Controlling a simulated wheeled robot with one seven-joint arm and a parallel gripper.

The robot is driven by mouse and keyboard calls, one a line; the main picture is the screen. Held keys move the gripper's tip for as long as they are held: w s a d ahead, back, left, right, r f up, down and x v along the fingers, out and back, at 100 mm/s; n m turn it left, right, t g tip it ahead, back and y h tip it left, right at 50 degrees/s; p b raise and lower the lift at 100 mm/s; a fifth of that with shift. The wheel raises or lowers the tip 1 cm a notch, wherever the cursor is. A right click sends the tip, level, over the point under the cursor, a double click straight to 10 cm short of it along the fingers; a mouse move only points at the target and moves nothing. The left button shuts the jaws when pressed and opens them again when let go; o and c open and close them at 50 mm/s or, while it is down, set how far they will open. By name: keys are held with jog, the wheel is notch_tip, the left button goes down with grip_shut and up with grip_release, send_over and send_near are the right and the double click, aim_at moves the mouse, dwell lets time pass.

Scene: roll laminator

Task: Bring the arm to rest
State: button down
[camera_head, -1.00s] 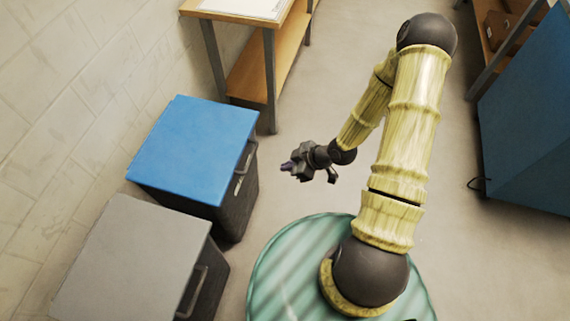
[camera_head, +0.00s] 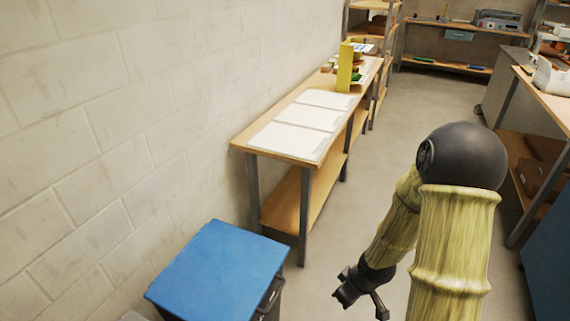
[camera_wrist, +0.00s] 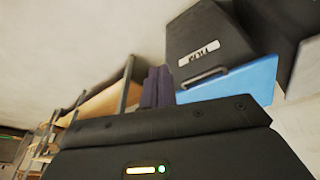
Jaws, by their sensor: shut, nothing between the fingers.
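My gripper (camera_head: 343,290) hangs at the end of my folded arm in the head view, low over the floor. It is to the right of the blue-topped bin (camera_head: 222,272) and in front of the wooden table, apart from both. In the wrist view its dark fingers (camera_wrist: 157,87) are together with nothing between them. The bin's blue top (camera_wrist: 232,80) and its dark, labelled front also show there.
A wooden table (camera_head: 240,143) with white sheets (camera_head: 295,138) and a yellow holder (camera_head: 345,68) stands along the left wall. Another bench (camera_head: 541,88) is at the right. Open floor (camera_head: 410,105) runs between them. Shelving (camera_head: 420,60) stands at the back.

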jog(key=s+r+m+p, duration=0.3)
jog(key=r+p, duration=0.4)
jog(key=r, duration=0.7)
jog(key=s+r+m+h+p, duration=0.1)
jog(key=s+r+m+p, duration=0.3)
jog(key=r+p, duration=0.4)
notch_tip(320, 180, up, 7)
jog(key=shift+a+r+m+h, duration=0.1)
jog(key=shift+a+m+h, duration=0.2)
jog(key=shift+m, duration=0.3)
jog(key=shift+s, duration=0.1)
